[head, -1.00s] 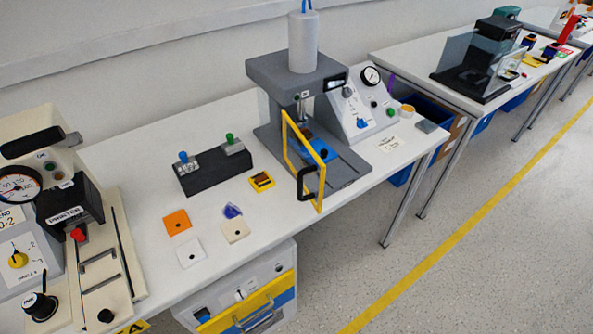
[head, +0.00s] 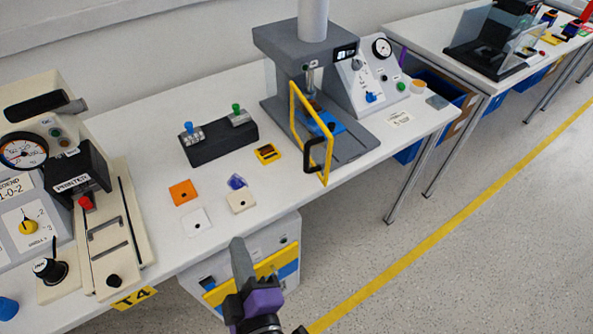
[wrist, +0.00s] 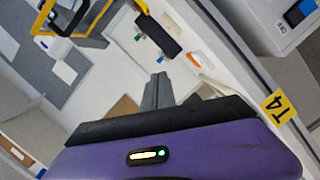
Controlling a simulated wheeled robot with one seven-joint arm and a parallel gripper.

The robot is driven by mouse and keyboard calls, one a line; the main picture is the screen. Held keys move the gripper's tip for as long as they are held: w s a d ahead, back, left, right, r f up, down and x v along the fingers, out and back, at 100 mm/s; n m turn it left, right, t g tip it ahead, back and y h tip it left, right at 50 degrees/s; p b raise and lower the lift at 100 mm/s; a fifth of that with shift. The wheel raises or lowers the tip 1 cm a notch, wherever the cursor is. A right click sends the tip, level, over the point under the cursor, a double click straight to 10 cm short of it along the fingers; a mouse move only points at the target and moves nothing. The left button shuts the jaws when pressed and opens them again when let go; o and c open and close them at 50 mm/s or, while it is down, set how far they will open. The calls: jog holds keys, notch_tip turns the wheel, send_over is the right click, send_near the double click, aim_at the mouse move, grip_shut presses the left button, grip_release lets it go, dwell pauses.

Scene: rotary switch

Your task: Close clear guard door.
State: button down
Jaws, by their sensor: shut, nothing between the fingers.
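The clear guard door (head: 297,119) has a yellow frame and a black handle (head: 312,156). It stands swung out from the front of the grey press (head: 300,45), at an angle to it, so it is open. In the wrist view the yellow door frame (wrist: 97,17) shows at the top left with its black handle (wrist: 70,20). My gripper (head: 238,245) is in front of the table edge, below and left of the door and well apart from it. Its fingers are together and empty. The wrist view shows the closed fingertips (wrist: 158,84).
A black block with blue and green knobs (head: 218,137), a yellow piece (head: 267,153) and several small plates (head: 184,192) lie left of the door. A control box (head: 368,80) stands right of the press.

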notch_tip(320, 180, up, 3)
jog(key=w+a+n+t+h, duration=0.1)
jog(key=w+a+t+h, duration=0.1)
jog(key=w+h, duration=0.1)
jog(key=w+d+m+h, duration=0.1)
jog(key=d+h, duration=0.6)
jog(key=w+d+p, duration=0.2)
jog(key=w+d, duration=0.2)
jog(key=w, duration=0.8)
jog(key=shift+d+r+t, duration=0.2)
jog(key=shift+r+t, duration=0.2)
jog(key=shift+w+y, duration=0.1)
jog(key=shift+y, duration=0.3)
